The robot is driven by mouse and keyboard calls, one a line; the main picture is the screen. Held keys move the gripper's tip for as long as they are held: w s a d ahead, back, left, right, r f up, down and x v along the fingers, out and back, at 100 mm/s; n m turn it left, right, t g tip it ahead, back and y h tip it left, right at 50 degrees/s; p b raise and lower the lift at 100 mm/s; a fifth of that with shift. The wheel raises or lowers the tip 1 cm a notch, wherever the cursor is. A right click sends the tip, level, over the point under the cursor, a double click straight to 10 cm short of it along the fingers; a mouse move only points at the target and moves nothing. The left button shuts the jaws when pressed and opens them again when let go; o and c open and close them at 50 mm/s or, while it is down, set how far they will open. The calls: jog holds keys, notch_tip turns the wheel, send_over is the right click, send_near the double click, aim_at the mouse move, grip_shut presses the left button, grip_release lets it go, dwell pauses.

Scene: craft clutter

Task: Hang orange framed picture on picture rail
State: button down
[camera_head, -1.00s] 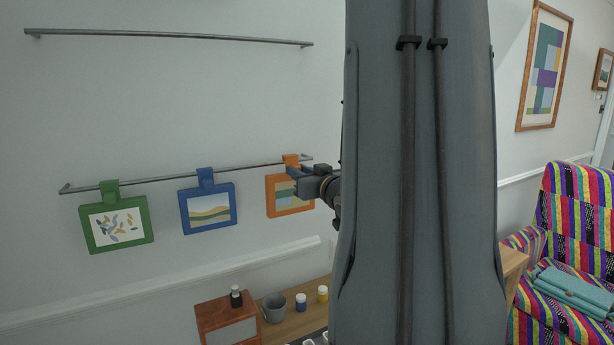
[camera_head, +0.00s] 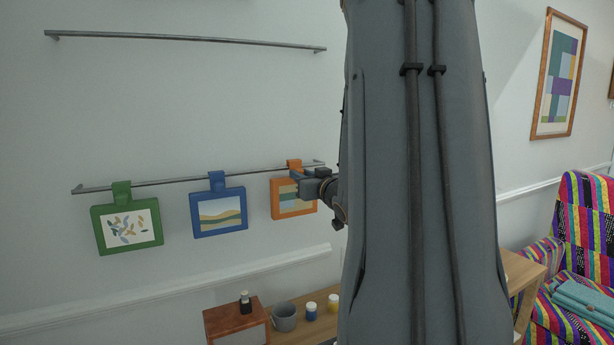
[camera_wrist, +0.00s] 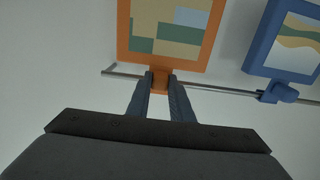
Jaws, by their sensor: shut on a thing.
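The orange framed picture (camera_head: 275,201) is at the right end of the lower picture rail (camera_head: 150,182), its top tab at the rail. It also shows in the wrist view (camera_wrist: 166,60), upside down, with the rail (camera_wrist: 205,88) running by its orange tab (camera_wrist: 160,86). My gripper (camera_head: 298,177) is shut on that tab; in the wrist view its two fingers (camera_wrist: 161,78) are on either side of it. The tab appears to sit over the rail, but I cannot tell whether the rail bears its weight. My arm hides part of the rail's surroundings.
A blue framed picture (camera_head: 195,217) and a green framed picture (camera_head: 99,232) hang left on the same rail. An empty upper rail (camera_head: 190,39) runs above. Below are a wooden box (camera_head: 232,317), a grey mug (camera_head: 285,318) and small jars. A striped armchair (camera_head: 583,225) stands right.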

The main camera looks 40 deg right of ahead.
jog(key=shift+f, duration=0.25)
jog(key=c, duration=1.5)
grip_release()
jog(key=shift+b+v, duration=1.2)
jog(key=shift+v, duration=2.75)
jog(key=shift+f, duration=0.1)
